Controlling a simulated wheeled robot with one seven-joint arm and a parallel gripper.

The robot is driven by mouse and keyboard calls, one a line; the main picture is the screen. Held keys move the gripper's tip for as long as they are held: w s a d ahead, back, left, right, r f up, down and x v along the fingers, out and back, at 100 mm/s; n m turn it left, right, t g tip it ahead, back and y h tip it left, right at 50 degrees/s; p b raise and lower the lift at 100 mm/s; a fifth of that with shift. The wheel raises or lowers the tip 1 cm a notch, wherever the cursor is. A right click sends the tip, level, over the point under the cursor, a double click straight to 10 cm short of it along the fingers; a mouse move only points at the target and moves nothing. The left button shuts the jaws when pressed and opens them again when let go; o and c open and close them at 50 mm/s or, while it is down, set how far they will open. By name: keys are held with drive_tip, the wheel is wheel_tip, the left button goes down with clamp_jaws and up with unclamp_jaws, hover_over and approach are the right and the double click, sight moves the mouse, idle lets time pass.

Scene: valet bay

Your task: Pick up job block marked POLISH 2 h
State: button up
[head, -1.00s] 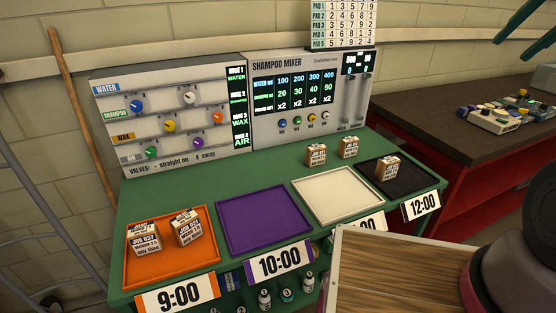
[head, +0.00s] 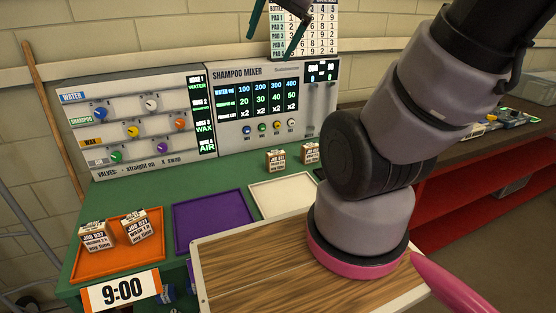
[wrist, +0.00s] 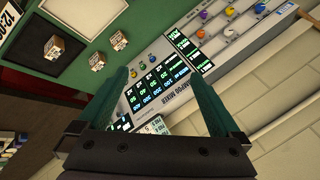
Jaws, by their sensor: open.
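Several small tan job blocks with white labels are in view; the labels are too small or blurred to tell which is POLISH 2 h. Two blocks (head: 94,238) (head: 137,226) sit in the orange tray (head: 88,268). Two more, a left one (head: 275,160) and a right one (head: 310,153), stand on the green table behind the cream tray (head: 284,194). They also show in the wrist view (wrist: 118,40) (wrist: 97,60), with another block (wrist: 53,47) in the black tray (wrist: 32,38). My gripper (head: 271,46) is open and empty, high before the mixer; its teal fingers show in the wrist view (wrist: 155,75).
The valve panel (head: 138,122) and shampoo mixer (head: 272,105) stand along the table's back. The purple tray (head: 212,217) is empty. My arm hides the table's right end in the head view. A dark counter with a red base (head: 470,210) stands at the right.

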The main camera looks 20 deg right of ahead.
drive_tip(key=w+d+f+m, duration=0.2)
drive_tip(key=w+f+m, duration=0.6)
drive_tip(key=w+m, duration=0.15)
drive_tip(key=m+g+h, duration=0.2)
drive_tip(key=m+g, duration=0.1)
drive_tip(key=m, duration=1.6)
hover_over(276, 152)
drive_tip(key=s, duration=0.3)
drive_tip(key=f, duration=2.9)
drive_tip(key=shift+w+f, duration=0.2)
drive_tip(key=shift+f, duration=0.15)
drive_tip(key=shift+w+x, duration=0.15)
drive_tip(key=shift+x, duration=1.4)
drive_tip(key=shift+w+x, duration=0.15)
drive_tip(key=shift+x, duration=1.4)
drive_tip(key=shift+r+t, duration=0.15)
drive_tip(key=shift+t, duration=0.15)
drive_tip(key=c, duration=1.2)
